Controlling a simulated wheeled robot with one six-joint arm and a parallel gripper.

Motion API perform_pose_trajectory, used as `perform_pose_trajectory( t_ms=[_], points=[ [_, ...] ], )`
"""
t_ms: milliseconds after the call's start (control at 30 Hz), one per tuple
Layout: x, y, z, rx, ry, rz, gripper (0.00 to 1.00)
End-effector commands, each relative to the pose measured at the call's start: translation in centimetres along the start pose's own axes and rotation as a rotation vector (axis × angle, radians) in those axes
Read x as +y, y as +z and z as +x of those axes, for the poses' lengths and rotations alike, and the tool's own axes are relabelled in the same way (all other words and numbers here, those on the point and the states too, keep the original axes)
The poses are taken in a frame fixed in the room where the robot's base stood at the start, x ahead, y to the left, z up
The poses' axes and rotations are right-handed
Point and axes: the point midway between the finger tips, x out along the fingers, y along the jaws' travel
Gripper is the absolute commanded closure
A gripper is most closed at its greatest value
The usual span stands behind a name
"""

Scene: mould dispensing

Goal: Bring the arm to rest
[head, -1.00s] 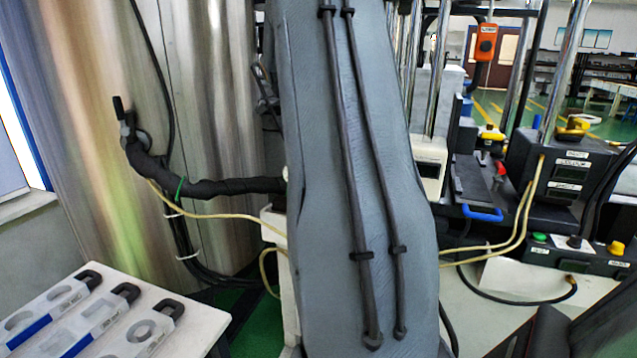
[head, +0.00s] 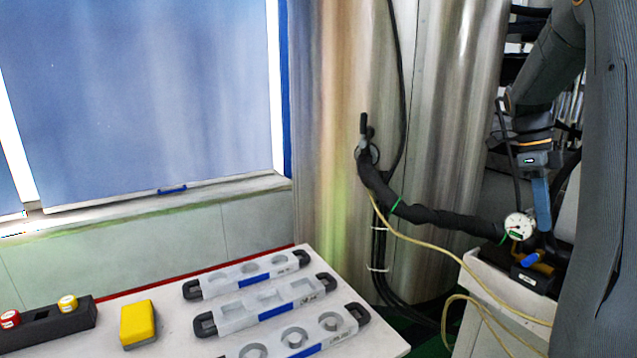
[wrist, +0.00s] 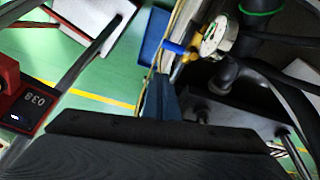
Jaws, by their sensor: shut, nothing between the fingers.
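My gripper (head: 541,208) hangs from my arm at the right side of the head view. Its narrow blue fingers point down and are shut with nothing between them. They appear close to a round white gauge (head: 519,227), but I cannot tell whether they touch it. In the wrist view the blue fingers of my gripper (wrist: 158,98) show past a dark body part, with the gauge (wrist: 216,36) up and to the right. My grey arm fills the right edge of the head view and hides part of what is behind.
A white table (head: 190,340) at lower left holds several-holed mould trays (head: 262,305), a yellow block (head: 138,324) and a button box (head: 45,325). A steel tank (head: 330,120) carries a black hose (head: 440,217). A red device (wrist: 25,105) shows at left in the wrist view.

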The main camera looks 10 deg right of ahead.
Motion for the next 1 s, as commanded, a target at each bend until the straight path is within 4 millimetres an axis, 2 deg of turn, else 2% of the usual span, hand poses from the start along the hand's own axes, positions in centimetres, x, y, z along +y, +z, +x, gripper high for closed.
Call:
perform_pose_trajectory(
  t_ms=[167, 300, 500, 633, 800, 900, 1000],
  points=[
    [5.6, 5.8, 1.2, -0.055, -0.040, -0.436, 1.00],
    [11.4, 10.1, 2.7, -0.097, -0.091, -0.845, 1.00],
    [20.3, 14.3, 5.4, -0.135, -0.184, -1.412, 1.00],
    [26.1, 15.7, 7.4, -0.142, -0.257, -1.768, 1.00],
    [32.8, 16.0, 10.2, -0.128, -0.354, -2.178, 1.00],
    [35.4, 15.7, 11.4, -0.113, -0.399, -2.348, 1.00],
    [37.0, 15.4, 12.2, -0.100, -0.430, -2.455, 1.00]
  ],
)
